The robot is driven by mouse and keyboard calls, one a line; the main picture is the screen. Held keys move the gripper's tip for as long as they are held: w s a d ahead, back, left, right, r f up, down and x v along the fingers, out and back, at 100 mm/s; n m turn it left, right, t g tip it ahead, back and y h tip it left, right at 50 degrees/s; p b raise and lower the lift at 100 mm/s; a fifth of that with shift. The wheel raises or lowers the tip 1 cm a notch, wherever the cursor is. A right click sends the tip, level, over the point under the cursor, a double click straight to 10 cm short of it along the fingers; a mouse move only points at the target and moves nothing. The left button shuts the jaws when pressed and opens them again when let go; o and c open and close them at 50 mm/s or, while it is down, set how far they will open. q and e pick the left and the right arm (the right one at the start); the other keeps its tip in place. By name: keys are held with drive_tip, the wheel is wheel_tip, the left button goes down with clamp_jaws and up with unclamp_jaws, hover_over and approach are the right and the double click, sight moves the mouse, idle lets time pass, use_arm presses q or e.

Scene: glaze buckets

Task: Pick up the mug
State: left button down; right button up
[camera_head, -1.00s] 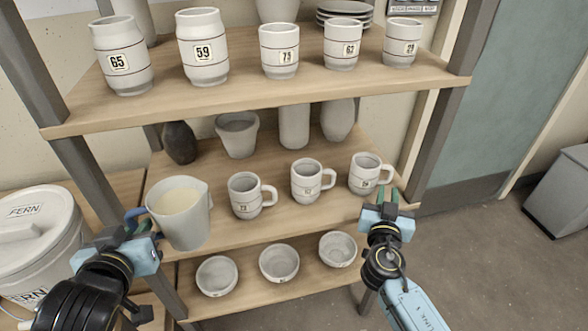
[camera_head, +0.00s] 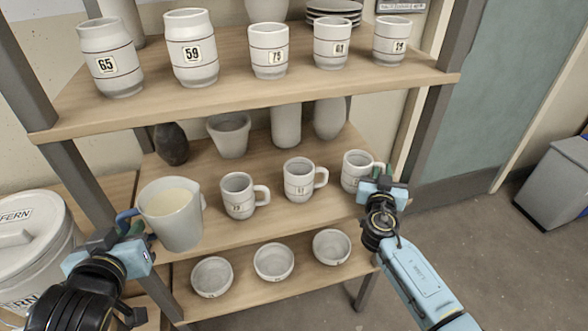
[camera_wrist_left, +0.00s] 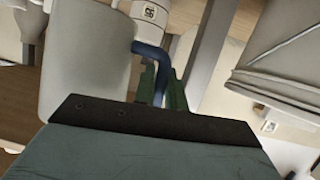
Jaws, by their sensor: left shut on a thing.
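The mugs are white with dark bands and a number label, on the middle shelf. The right mug (camera_head: 354,172) stands upright beside my right gripper (camera_head: 381,175), whose fingertips are close to its handle. That overlap hides whether they touch and how far the jaws are apart. The middle mug (camera_head: 299,180) and left mug (camera_head: 237,196) stand apart from it, handles to the right. My left gripper (camera_head: 136,232) is shut on the blue handle of a grey jug (camera_head: 172,220) holding cream liquid. The jug also shows in the left wrist view (camera_wrist_left: 85,55).
The upper shelf (camera_head: 250,100) carries several numbered jars above the mugs. Vases and a pot (camera_head: 229,134) stand behind them. Several bowls (camera_head: 273,262) sit on the lower shelf. A lidded white bucket (camera_head: 28,235) is at the left.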

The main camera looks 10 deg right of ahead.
use_arm(q)
drive_tip(key=shift+r, duration=0.1)
use_arm(e)
clamp_jaws()
drive_tip(key=shift+r, duration=0.2)
